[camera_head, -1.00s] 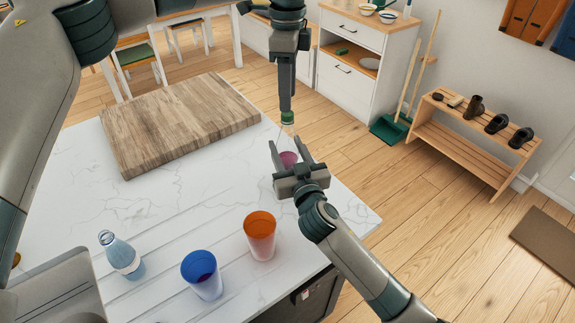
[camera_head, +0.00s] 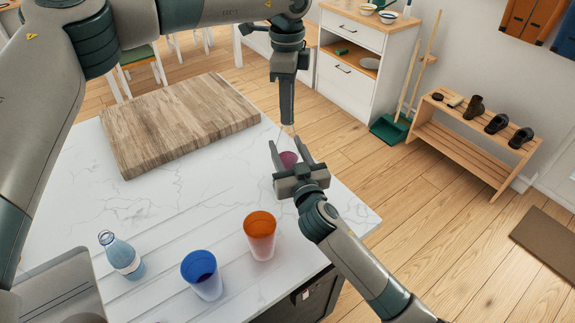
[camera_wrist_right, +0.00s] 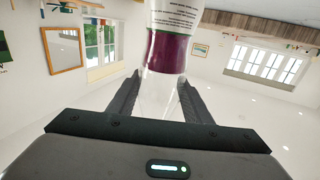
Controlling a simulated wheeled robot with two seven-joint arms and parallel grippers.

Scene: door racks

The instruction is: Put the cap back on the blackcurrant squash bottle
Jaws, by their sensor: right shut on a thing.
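The blackcurrant squash bottle (camera_head: 288,159) is clear with a purple part, above the counter's right edge. My right gripper (camera_head: 291,163) is shut on it, one finger at each side. In the right wrist view the bottle (camera_wrist_right: 167,52) shows a purple band and white label between the fingers (camera_wrist_right: 163,100). My left gripper (camera_head: 287,124) points straight down just above the bottle's top. Its fingers are seen edge-on, so I cannot tell their opening. The green cap is not visible now; whether it sits on the bottle is hidden.
On the white counter (camera_head: 170,215) stand a small bluish bottle (camera_head: 122,258), a blue cup (camera_head: 202,272) and an orange cup (camera_head: 260,235). A wooden board (camera_head: 180,125) lies at the back left. The counter's middle is clear. A shoe rack (camera_head: 470,140) stands beyond.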

